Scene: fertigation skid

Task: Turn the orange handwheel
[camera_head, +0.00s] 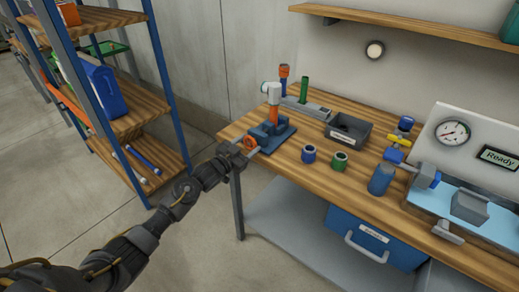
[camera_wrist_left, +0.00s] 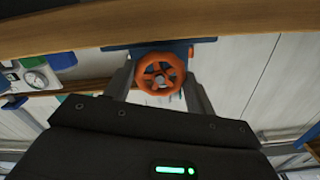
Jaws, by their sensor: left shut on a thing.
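The orange handwheel (camera_head: 249,142) is on the front of a blue vise-like fixture (camera_head: 268,134) at the workbench's left end. My left gripper (camera_head: 244,151) is at the handwheel, reaching in from the left. In the left wrist view the spoked handwheel (camera_wrist_left: 160,73) faces the camera. My two grey fingers stand on either side of its rim, shut on it. The gripper partly hides the wheel in the head view. My right gripper is not in view.
The wooden workbench (camera_head: 300,170) carries a dark grey bin (camera_head: 347,131), blue and green cylindrical parts, and a panel with a gauge (camera_head: 453,132) and a "Ready" display. A shelving rack (camera_head: 130,123) stands left of my arm. Open floor lies between rack and bench.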

